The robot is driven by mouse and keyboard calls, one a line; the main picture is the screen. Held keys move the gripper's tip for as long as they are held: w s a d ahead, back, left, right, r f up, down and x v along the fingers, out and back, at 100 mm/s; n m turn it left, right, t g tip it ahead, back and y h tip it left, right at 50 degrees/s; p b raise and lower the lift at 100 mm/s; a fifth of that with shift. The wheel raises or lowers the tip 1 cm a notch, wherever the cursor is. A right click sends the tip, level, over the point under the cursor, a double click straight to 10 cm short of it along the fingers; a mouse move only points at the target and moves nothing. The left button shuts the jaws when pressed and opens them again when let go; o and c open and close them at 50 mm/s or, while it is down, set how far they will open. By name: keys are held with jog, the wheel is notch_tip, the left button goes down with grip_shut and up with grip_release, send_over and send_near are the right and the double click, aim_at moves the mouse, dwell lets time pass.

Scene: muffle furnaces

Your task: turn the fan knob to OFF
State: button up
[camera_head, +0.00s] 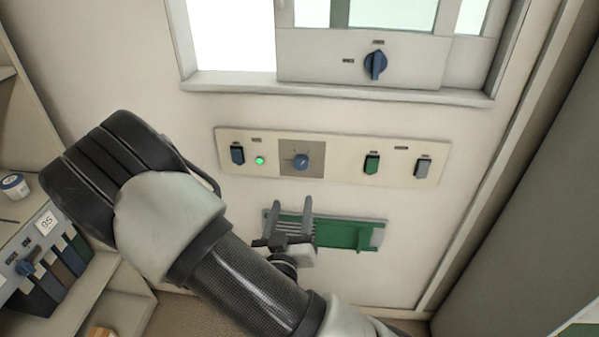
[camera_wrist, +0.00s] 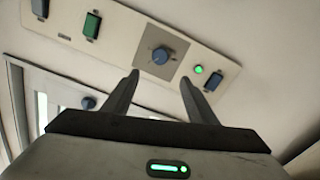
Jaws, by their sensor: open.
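A round blue knob (camera_head: 301,161) sits on a grey square plate in the middle of a beige wall panel (camera_head: 338,172). In the wrist view the knob (camera_wrist: 160,56) is beyond and between my fingertips. A second blue knob (camera_head: 375,65) is on the window frame above, and it shows small at the lower left of the wrist view (camera_wrist: 88,103). The labels are too small to read, so I cannot tell for certain which is the fan knob. My gripper (camera_head: 291,204) is open and empty, below the panel in the head view and apart from the knob.
The panel also has a blue switch (camera_head: 237,154), a lit green lamp (camera_head: 260,160), a green switch (camera_head: 371,163) and a grey switch (camera_head: 422,168). A green and grey strip (camera_head: 350,234) is on the wall behind my gripper. Shelves with a labelled box stand at the left.

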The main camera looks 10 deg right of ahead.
aim_at(301, 164)
jog(key=b+x, duration=1)
jog(key=x, duration=0.5)
jog(key=shift+w+d, duration=0.15)
jog(key=shift+w, duration=0.1)
jog(key=c, duration=1.1)
